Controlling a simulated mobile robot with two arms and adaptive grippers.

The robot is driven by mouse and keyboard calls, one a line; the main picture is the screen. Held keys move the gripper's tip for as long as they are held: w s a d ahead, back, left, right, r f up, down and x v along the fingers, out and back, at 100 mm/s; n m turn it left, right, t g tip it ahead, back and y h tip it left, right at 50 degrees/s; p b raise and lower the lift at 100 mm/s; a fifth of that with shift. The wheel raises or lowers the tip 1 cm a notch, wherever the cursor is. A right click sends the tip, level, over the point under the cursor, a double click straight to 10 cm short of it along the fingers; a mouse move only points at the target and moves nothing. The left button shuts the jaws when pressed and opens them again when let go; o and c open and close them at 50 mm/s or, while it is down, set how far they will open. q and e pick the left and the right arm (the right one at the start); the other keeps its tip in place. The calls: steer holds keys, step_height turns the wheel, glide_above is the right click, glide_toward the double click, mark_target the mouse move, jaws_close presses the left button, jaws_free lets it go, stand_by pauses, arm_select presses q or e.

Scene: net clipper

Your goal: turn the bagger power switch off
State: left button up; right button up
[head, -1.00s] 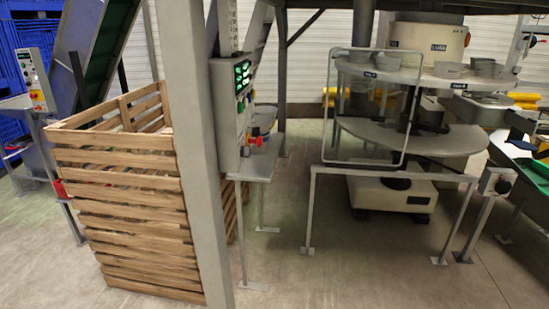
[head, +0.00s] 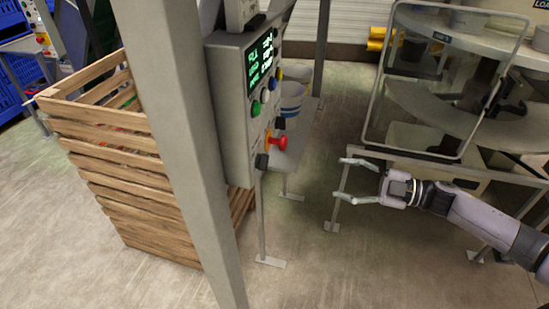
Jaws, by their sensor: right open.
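A grey control box (head: 232,105) with a lit green display (head: 260,62) and several coloured buttons hangs beside the grey post, left of centre. A red knob on a yellow base (head: 275,141) sticks out low on its face, with a black knob (head: 262,160) just below. I cannot read a label that names the bagger power switch. My right gripper (head: 342,179) is open and empty, its fingers pointing left. It is right of the box and lower in the picture than the red knob, apart from it. My left gripper is not in view.
A thick grey post (head: 186,140) stands in front of the box's left side. A slatted wooden crate (head: 120,165) is left of it. Small tubs (head: 291,98) stand behind the box. A round-table machine with a clear guard frame (head: 440,75) is at right.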

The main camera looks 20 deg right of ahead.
mark_target(263, 162)
steer(key=p+x, duration=0.5)
steer(key=x, duration=1.2)
steer(key=shift+s+a+r, duration=0.2)
steer(key=shift+s+a, duration=0.05)
steer(key=shift+a, duration=0.15)
steer(key=c, duration=1.2)
steer(key=shift+o, duration=0.2)
